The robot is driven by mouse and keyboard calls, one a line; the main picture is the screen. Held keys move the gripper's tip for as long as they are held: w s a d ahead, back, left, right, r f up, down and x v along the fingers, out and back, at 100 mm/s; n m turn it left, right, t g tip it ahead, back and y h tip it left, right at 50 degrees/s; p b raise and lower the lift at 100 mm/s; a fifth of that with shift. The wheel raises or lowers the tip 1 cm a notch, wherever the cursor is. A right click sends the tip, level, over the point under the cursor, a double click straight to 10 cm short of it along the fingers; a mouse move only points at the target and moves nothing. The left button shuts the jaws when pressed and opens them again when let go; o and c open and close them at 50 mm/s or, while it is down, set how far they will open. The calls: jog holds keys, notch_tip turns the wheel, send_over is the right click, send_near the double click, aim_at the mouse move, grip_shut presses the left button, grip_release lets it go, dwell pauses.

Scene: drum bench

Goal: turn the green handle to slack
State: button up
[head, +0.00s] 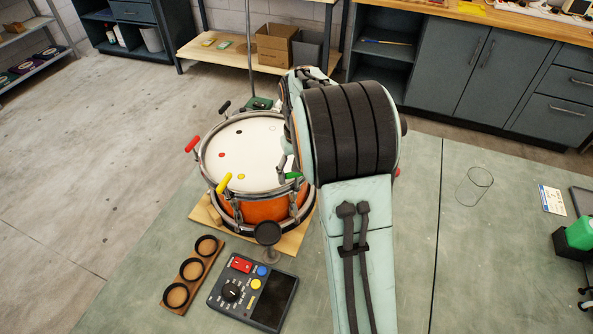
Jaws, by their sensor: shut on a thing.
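The drum (258,207) has an orange shell, a white head and a metal rim. The green handle (293,175) shows at the right front of the rim, partly hidden by my arm. My gripper (284,164) is mostly hidden behind my forearm; a small grey part shows right at the green handle. It is shut on that handle, though the grip itself is covered. The yellow handle (224,183) is at the front left, the red handle (193,143) at the left and the black handle (224,107) at the back left of the rim.
A dark cup on a stem (268,234) stands close before the drum. A control box (267,308) with knob and buttons and a wooden holder with round cups (208,246) lie in front.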

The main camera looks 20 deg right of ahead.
jog(key=n, duration=0.7)
jog(key=shift+f, duration=0.1)
jog(key=n, duration=0.6)
jog(key=shift+n, duration=0.4)
jog(key=n, duration=1.3)
jog(key=shift+n, duration=0.4)
jog(key=o, duration=1.2)
jog(key=shift+c, duration=0.2)
jog(key=shift+r, duration=0.2)
